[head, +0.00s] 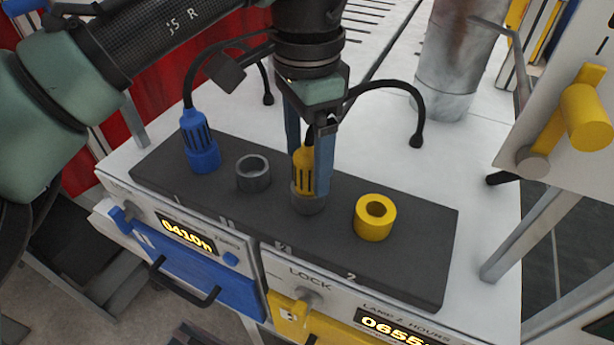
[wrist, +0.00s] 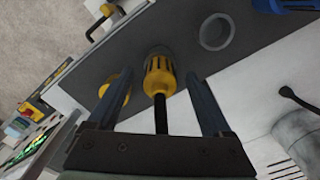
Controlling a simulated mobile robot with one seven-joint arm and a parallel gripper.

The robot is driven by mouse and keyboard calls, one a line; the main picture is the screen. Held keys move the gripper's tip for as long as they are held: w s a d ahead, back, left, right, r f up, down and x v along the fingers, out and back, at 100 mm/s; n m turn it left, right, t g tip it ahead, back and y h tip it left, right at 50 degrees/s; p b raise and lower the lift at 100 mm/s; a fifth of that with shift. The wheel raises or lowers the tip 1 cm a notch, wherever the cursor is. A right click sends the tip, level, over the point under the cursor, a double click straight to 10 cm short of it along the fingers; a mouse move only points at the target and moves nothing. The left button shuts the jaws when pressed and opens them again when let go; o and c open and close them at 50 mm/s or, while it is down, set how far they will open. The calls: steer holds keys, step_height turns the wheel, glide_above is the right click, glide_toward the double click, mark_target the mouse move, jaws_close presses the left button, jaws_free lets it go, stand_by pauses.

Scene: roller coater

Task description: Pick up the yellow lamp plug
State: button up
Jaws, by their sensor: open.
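The yellow lamp plug (head: 304,172) stands upright in a grey socket (head: 308,204) on the dark block. It is ribbed, with a black cable out of its top. My gripper (head: 311,176) points down over it, with its blue fingers apart around the plug. In the wrist view the plug (wrist: 158,76) sits between the two open fingers of my gripper (wrist: 157,84), with a visible gap on each side. I see no clear contact. In the head view a finger partly hides the plug's right side.
A blue plug (head: 196,132) stands in a blue socket at the left. An empty grey socket (head: 253,174) and an empty yellow socket (head: 374,218) flank the plug. Black cables curve nearby. A metal cylinder (head: 450,75) stands behind, and a panel with a yellow knob (head: 587,116) is at right.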

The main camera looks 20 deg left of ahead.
steer(key=shift+d, duration=0.1)
jaws_close()
steer(key=shift+w, duration=0.1)
